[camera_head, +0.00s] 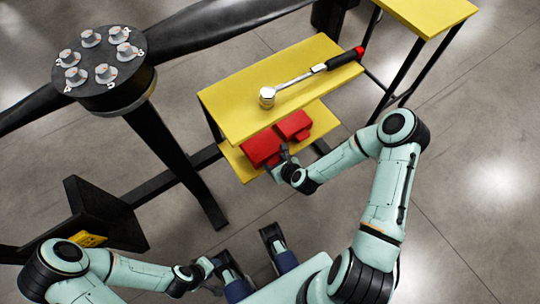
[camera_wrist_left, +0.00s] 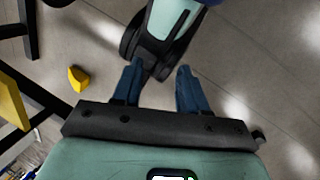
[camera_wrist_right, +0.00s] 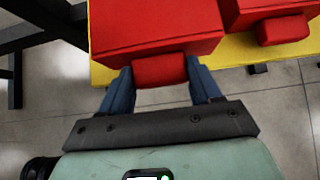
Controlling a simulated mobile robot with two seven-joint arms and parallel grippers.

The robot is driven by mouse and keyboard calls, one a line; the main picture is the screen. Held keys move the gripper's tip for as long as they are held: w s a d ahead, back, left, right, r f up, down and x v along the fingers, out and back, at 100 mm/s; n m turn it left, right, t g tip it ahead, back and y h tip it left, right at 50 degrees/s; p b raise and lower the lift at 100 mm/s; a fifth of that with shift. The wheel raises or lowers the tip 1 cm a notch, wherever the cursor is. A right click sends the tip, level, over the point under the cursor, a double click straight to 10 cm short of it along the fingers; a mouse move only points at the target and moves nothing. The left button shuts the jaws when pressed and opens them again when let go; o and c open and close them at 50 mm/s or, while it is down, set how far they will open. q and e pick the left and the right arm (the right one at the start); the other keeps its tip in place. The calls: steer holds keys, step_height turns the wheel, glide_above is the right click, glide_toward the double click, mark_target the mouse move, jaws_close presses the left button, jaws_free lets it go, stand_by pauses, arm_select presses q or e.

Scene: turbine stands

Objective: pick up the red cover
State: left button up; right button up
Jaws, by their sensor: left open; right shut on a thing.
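Two red block-shaped covers sit on the lower yellow shelf (camera_head: 240,166) of the stand. The left red cover (camera_head: 262,149) is large in the right wrist view (camera_wrist_right: 150,28), with a red tab facing me. My right gripper (camera_head: 286,158) has its fingers on both sides of that tab (camera_wrist_right: 159,71) and is shut on it. The cover appears to rest on the shelf. The second red cover (camera_head: 293,125) is to its right and also shows in the right wrist view (camera_wrist_right: 268,12). My left gripper (camera_head: 212,266) is open and empty, low over the floor.
The yellow upper shelf (camera_head: 235,112) overhangs the covers and carries a ratchet wrench (camera_head: 310,78). Another yellow-topped stand (camera_head: 430,12) is at the upper right. A dark turbine hub (camera_head: 104,80) with several numbered caps stands at the left. Floor to the right is clear.

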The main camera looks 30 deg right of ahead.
arm_select(q)
steer(key=shift+g, duration=0.6)
steer(key=shift+s+d+r+p, duration=0.3)
steer(key=shift+s+r+p, duration=0.5)
steer(key=shift+r+p, duration=0.1)
steer(key=shift+s+d+r+p, duration=0.25)
steer(key=shift+s+r+p, duration=0.55)
steer(key=shift+r, duration=0.1)
arm_select(e)
steer(key=s+d, duration=0.1)
steer(key=s, duration=1.3)
